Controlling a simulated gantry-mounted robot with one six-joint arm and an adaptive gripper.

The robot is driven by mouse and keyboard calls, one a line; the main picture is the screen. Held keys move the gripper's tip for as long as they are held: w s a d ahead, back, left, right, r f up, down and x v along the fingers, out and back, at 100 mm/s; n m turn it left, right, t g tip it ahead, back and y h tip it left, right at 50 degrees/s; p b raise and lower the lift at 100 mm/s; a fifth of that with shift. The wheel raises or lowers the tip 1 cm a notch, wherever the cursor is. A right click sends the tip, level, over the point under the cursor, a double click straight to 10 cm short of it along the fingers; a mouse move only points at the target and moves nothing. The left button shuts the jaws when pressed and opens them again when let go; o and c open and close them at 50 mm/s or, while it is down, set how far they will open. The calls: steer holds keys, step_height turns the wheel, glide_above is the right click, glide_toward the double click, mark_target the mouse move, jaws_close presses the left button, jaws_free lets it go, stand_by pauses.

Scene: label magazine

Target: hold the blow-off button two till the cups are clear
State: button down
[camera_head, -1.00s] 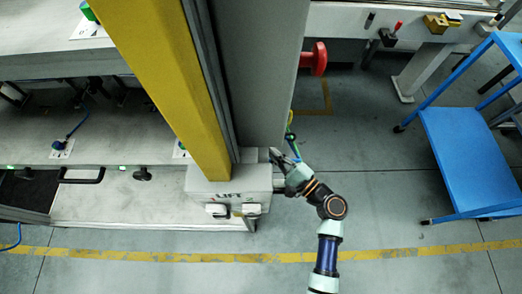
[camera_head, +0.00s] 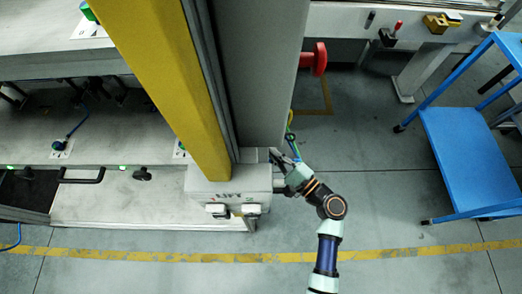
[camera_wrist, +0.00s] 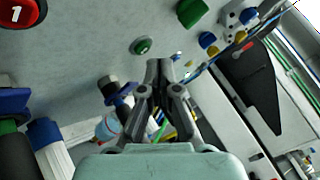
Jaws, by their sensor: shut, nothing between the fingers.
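My gripper (camera_head: 274,154) is at the right side of the grey column, by the box marked LIFT (camera_head: 228,188). In the wrist view my gripper (camera_wrist: 160,64) is shut and empty, with its fingertips in front of a pale grey panel (camera_wrist: 90,50). A small green button (camera_wrist: 141,46) is on the panel just up and left of the fingertips. A red disc marked 1 (camera_wrist: 18,13) is at the upper left. No suction cups can be made out.
A larger green knob (camera_wrist: 191,12) and yellow and blue fittings (camera_wrist: 208,40) are up and right of the fingertips. A yellow post (camera_head: 165,80) stands left of the column. A blue cart (camera_head: 470,160) is at the right, with open floor between.

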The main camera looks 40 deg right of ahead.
steer(key=shift+w+a, duration=0.25)
steer(key=shift+a, duration=0.1)
steer(key=shift+w+a, duration=0.25)
steer(key=shift+a, duration=0.05)
stand_by(3.6)
steer(key=shift+s+d, duration=0.5)
steer(key=shift+d, duration=0.15)
steer(key=shift+s+d, duration=0.75)
steer(key=shift+d, duration=0.3)
steer(key=shift+s+d, duration=0.75)
steer(key=shift+d, duration=0.25)
